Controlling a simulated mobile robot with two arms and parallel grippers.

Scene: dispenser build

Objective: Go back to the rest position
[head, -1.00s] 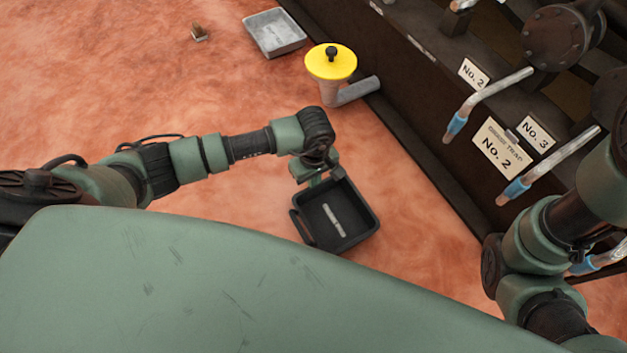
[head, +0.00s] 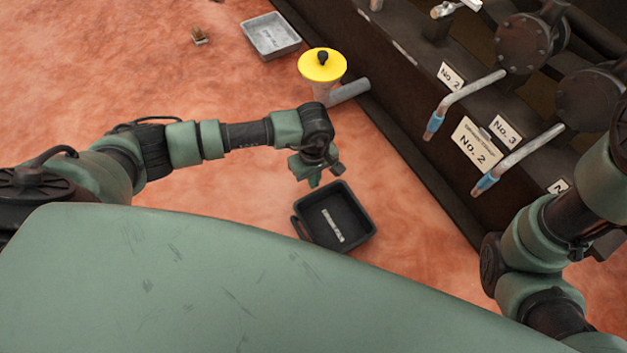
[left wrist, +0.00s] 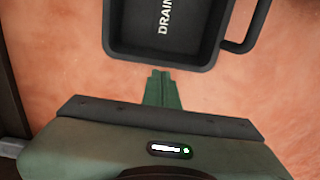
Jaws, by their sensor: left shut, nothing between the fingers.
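My left gripper (head: 314,180) is shut and empty. In the head view it hangs above the floor, just off the upper left edge of a black tray. In the left wrist view its green fingers (left wrist: 161,90) are together, with the tray ahead of them. My right arm comes in at the right of the head view, but its gripper is out of the picture.
The black handled tray (head: 361,201) has a white label inside; it also shows in the left wrist view (left wrist: 125,50). A yellow-topped container (head: 322,66) and a grey tray (head: 271,36) stand farther back. A dark bench with lever pipes (head: 470,88) borders the right.

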